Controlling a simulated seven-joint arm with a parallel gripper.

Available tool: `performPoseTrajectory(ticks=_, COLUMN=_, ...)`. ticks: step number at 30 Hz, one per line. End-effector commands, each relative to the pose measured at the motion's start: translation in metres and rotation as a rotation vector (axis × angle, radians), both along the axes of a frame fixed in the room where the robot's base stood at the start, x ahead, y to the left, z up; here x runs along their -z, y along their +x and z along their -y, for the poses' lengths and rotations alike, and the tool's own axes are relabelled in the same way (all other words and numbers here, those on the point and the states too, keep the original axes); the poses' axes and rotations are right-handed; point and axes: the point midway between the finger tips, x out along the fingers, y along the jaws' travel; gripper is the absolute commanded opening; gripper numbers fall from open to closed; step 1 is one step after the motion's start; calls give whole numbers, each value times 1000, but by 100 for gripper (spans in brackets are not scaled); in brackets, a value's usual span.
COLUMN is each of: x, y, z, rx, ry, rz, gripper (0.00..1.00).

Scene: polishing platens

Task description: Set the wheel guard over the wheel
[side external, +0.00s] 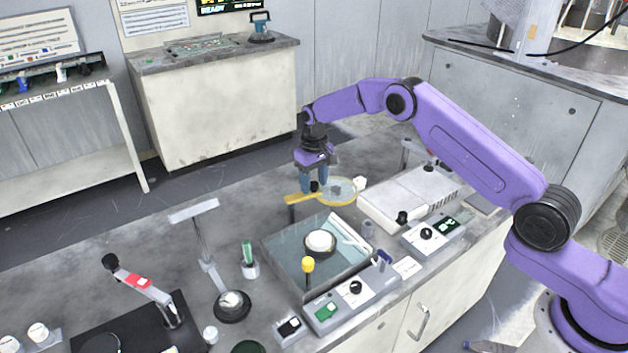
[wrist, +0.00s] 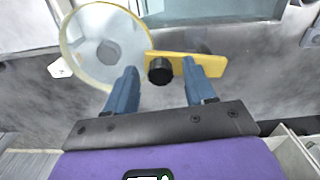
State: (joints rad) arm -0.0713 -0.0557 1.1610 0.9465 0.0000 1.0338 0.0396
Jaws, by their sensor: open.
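The wheel guard is a clear round disc with a yellow rim (side external: 341,191) and a flat yellow arm (side external: 301,199), standing above the bench behind the tray. In the wrist view the guard's disc (wrist: 82,48) is at upper left, and its yellow arm (wrist: 212,66) carries a black knob (wrist: 160,70). My gripper (side external: 315,187) is open at the arm, its blue fingers (wrist: 158,88) apart on either side of the knob. What looks like the wheel, a white-topped round (side external: 320,241), sits in the clear-walled tray (side external: 282,258). The guard is not over it.
A yellow-topped post (side external: 308,265) stands at the tray's front. Control boxes (side external: 350,290) are in front and to the right, with a pale flat unit (side external: 405,195) at right. A lamp-like stand (side external: 205,250) and a green bottle (side external: 247,255) are left. Bare bench lies behind-left.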

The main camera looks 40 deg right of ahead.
Motion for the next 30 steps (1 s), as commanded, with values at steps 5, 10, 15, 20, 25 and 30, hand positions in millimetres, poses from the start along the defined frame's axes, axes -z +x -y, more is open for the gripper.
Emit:
performPoseTrajectory(ticks=5, x=0, y=0, z=0, rx=0, ry=0, rz=0, gripper=54)
performPoseTrajectory(ticks=10, x=0, y=0, z=0, rx=0, ry=0, rz=0, gripper=9)
performPoseTrajectory(ticks=15, x=0, y=0, z=0, rx=1, ry=0, rz=0, gripper=0)
performPoseTrajectory(ticks=20, x=0, y=-1, z=0, rx=16, ry=0, rz=-1, gripper=0)
performPoseTrajectory(ticks=25, x=-1, y=-6, z=-1, rx=77, ry=0, rz=-2, gripper=0)
performPoseTrajectory(ticks=30, x=-1, y=-14, z=-4, rx=193, ry=-1, rz=-2, gripper=0)
